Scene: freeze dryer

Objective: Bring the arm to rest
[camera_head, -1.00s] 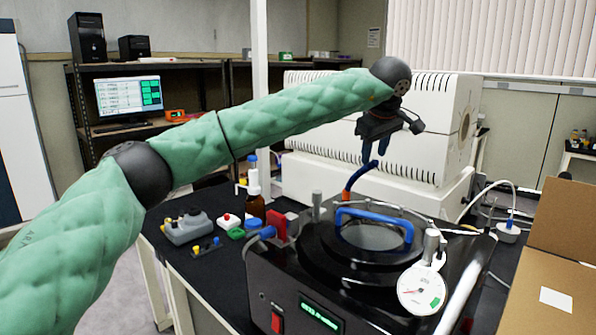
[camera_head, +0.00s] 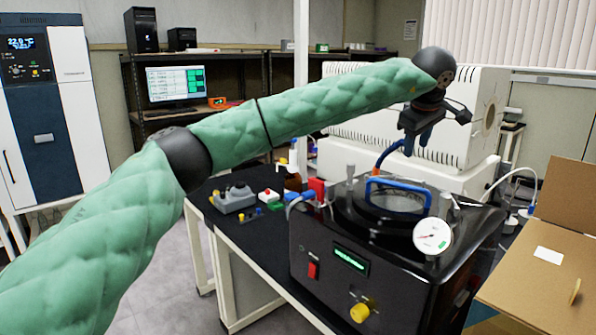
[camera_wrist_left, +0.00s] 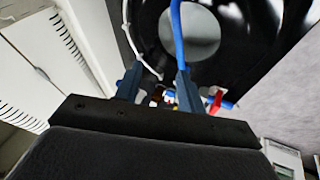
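My left arm (camera_head: 330,100) reaches in from the left, its green padded links stretched out across the bench. My left gripper (camera_head: 416,146) points down, its two dark blue fingers apart and empty, in front of the white machine and above the black freeze dryer (camera_head: 335,250). In the left wrist view the two fingers (camera_wrist_left: 157,85) also stand apart, with no object gripped between them. The dryer's round lid carries a blue handle (camera_head: 400,183), below the fingers and apart from them in the head view. My right gripper is not in view.
A white machine (camera_head: 470,150) stands behind the dryer. A pressure gauge (camera_head: 433,236) stands at the dryer's right. Small items, including a grey box (camera_head: 234,201), lie on the bench at left. An open cardboard box (camera_head: 540,290) is at the right. Floor shows at lower left.

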